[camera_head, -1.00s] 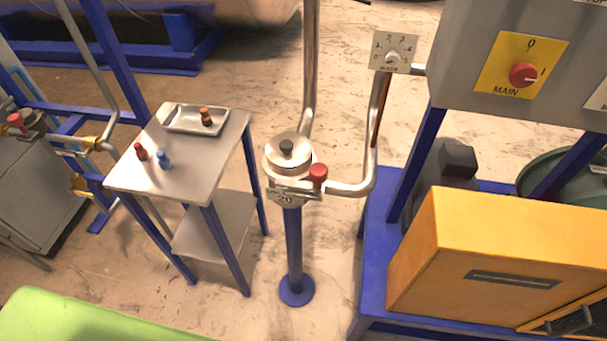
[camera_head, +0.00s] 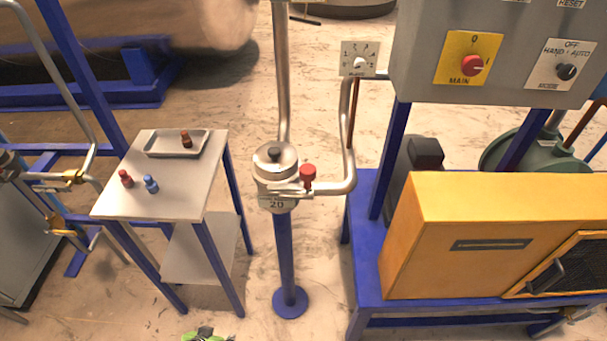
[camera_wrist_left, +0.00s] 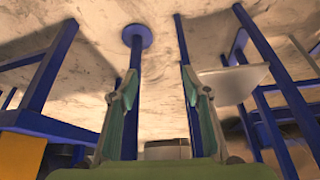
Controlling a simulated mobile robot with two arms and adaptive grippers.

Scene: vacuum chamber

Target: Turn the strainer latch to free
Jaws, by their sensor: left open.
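The strainer (camera_head: 275,166) is a round metal body with a dark knob on its lid and a plate marked 20, upright on a blue post (camera_head: 286,255). A red knob (camera_head: 307,173) sits at its right side by a metal bar across the front; I cannot tell which part is the latch. My left gripper (camera_head: 203,335) just shows at the bottom edge of the head view, apart from and nearer than the strainer. In the left wrist view its two fingers (camera_wrist_left: 159,75) are spread and empty. A pale round thing beyond the palm there is partly hidden. My right gripper is not seen.
A small table (camera_head: 190,190) left of the strainer holds a tray (camera_head: 165,146) and red and blue small pieces. A bent pipe (camera_head: 347,150) rises right of the strainer. A yellow box (camera_head: 440,240) and grey switch panel (camera_head: 420,70) stand at the right.

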